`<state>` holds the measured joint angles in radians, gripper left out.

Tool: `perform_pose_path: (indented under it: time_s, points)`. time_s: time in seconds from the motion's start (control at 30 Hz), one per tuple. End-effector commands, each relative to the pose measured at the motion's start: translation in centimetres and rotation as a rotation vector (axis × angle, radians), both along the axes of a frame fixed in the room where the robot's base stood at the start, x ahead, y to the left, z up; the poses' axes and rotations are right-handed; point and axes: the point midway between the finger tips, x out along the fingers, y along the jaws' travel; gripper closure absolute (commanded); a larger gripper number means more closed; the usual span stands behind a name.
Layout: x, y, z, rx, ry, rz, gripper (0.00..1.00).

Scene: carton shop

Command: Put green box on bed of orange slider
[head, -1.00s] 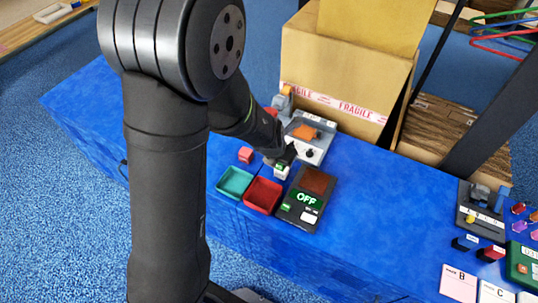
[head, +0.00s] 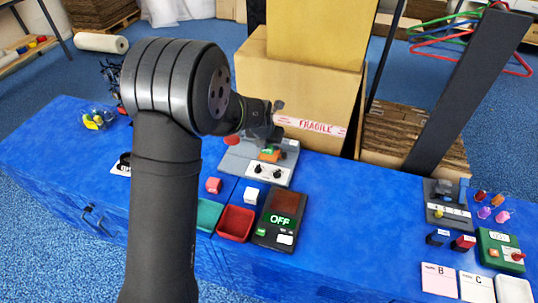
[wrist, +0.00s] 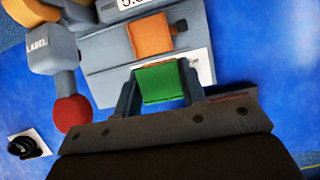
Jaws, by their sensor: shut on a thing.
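The green box (wrist: 162,84) is held between the two fingers of my gripper (wrist: 161,92) in the wrist view. In the head view my gripper (head: 268,139) is above the grey device. The green box (head: 268,150) shows as a small patch below it, close to the orange slider (head: 270,157). I cannot tell how high the box is above the device.
The grey device (head: 233,165) has dials at its front and a red knob (wrist: 72,113) beside it. A pink box (head: 213,185), a white box (head: 251,195), a red tray (head: 236,223) and an OFF panel (head: 280,219) are nearer. A large carton (head: 305,95) stands behind.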

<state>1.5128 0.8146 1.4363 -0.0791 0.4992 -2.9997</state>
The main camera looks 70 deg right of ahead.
Motion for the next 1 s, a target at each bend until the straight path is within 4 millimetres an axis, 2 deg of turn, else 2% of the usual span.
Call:
perform_pose_path:
  time_s: [0.03, 0.1, 0.3, 0.43, 0.6, 1.0]
  points:
    - [0.4, -1.4, -0.1, -0.001, 0.0, 0.003, 0.85]
    - [0.8, -2.9, -0.2, -0.001, 0.0, 0.007, 0.85]
    - [1.5, -5.4, -0.3, 0.0, 0.0, 0.013, 0.85]
    - [1.6, -5.8, -1.1, 0.001, 0.0, 0.015, 0.85]
    - [1.5, -5.8, -3.6, 0.003, -0.002, 0.017, 0.85]
    - [1.5, -5.8, -8.2, 0.002, -0.004, 0.019, 0.85]
